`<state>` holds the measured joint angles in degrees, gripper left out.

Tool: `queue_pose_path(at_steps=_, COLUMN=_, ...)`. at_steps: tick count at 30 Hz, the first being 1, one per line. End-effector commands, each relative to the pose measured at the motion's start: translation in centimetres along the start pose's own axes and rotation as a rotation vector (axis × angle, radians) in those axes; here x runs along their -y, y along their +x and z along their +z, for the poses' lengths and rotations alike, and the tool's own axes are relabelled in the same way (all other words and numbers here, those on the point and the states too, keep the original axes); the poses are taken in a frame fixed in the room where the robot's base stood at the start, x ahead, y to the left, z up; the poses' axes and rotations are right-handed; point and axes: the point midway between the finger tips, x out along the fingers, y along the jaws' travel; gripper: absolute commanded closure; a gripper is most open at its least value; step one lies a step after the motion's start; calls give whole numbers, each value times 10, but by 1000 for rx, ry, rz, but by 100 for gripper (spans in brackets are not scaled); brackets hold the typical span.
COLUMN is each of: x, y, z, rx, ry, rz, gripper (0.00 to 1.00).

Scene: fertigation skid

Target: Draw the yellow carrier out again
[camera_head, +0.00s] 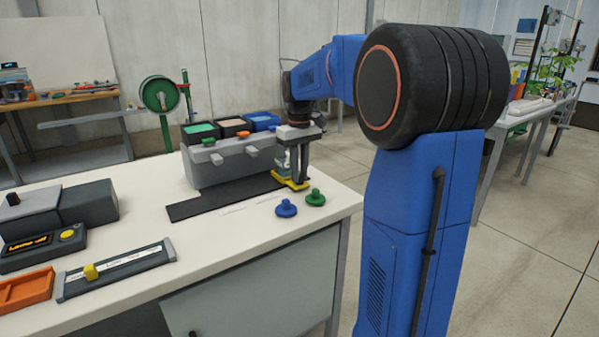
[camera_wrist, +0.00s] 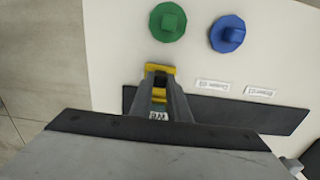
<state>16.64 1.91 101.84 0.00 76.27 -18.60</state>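The yellow carrier (camera_head: 291,183) is low at the right front end of the grey block (camera_head: 228,160), close to the bench top. In the head view my gripper (camera_head: 299,176) points down over it, with its fingers reaching the carrier. In the wrist view the yellow carrier (camera_wrist: 160,69) shows between and just beyond the fingertips of my gripper (camera_wrist: 159,88). A yellow part fills the narrow gap between the fingers, with no clear space beside it, so my gripper looks shut on it. The carrier's inner end is hidden by the fingers and block.
A blue knob (camera_head: 286,208) and a green knob (camera_head: 315,197) stand on the bench just in front of the carrier. A dark mat (camera_head: 200,208) lies before the block. Open bins (camera_head: 200,131) stand behind it. The bench's right edge is close by.

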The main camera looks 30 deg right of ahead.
Motion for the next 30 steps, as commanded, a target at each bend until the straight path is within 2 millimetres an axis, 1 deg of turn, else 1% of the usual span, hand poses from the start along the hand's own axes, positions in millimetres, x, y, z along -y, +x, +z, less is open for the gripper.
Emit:
queue_pose_path(at_steps=5, x=4, y=0, z=0, rx=0, ry=-1, rz=0, gripper=100)
queue_pose_path(at_steps=8, x=13, y=0, z=0, rx=-1, ry=-2, rz=0, gripper=100)
queue_pose_path(at_steps=11, x=28, y=-1, z=0, rx=-2, ry=-4, rz=0, gripper=100)
queue_pose_path(at_steps=14, x=49, y=-1, z=0, rx=-2, ry=-5, rz=0, gripper=100)
queue_pose_path(at_steps=17, x=74, y=-1, z=0, rx=-1, ry=-7, rz=0, gripper=100)
queue_pose_path(at_steps=30, x=198, y=-1, z=0, rx=-2, ry=-7, rz=0, gripper=100)
